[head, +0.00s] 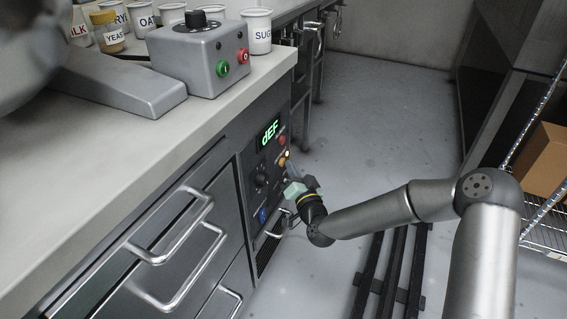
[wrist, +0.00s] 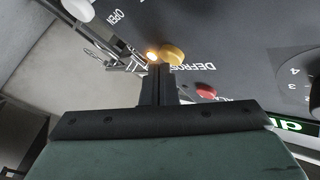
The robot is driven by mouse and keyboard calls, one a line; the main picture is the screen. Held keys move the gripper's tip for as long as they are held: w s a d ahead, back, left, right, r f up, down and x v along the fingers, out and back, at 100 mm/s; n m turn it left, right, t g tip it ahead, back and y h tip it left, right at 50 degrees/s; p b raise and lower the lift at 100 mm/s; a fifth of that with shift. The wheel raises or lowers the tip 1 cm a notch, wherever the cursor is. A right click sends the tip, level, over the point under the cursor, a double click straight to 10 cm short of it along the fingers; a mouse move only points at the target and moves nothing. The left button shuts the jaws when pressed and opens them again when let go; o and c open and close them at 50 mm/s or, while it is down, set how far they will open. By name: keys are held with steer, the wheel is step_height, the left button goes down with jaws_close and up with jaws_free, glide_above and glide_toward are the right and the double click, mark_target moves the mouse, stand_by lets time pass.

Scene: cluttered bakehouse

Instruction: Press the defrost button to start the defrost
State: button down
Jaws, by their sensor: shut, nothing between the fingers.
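The defrost button is a round yellow button (wrist: 174,54) beside the word DEFROST in the wrist view. A small orange lamp (wrist: 152,57) glows next to it. In the head view the yellow button (head: 282,161) is on the dark control panel (head: 249,176) in the counter front. The green display (head: 270,133) above reads "dEF". My gripper (wrist: 160,68) is shut and empty, with its fingertips close to the yellow button; I cannot tell whether they touch it. In the head view my gripper (head: 287,176) is at the panel's right side.
A red button (wrist: 206,91) and a whitish button (wrist: 80,9) near OPEN flank the yellow one. A black knob (head: 261,175) and a blue button (head: 263,215) are on the panel. A grey box (head: 203,60) with green and red buttons stands on the counter.

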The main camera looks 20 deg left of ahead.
steer(key=shift+d, duration=0.45)
steer(key=d, duration=0.5)
steer(key=shift+s, duration=0.1)
stand_by(0.8)
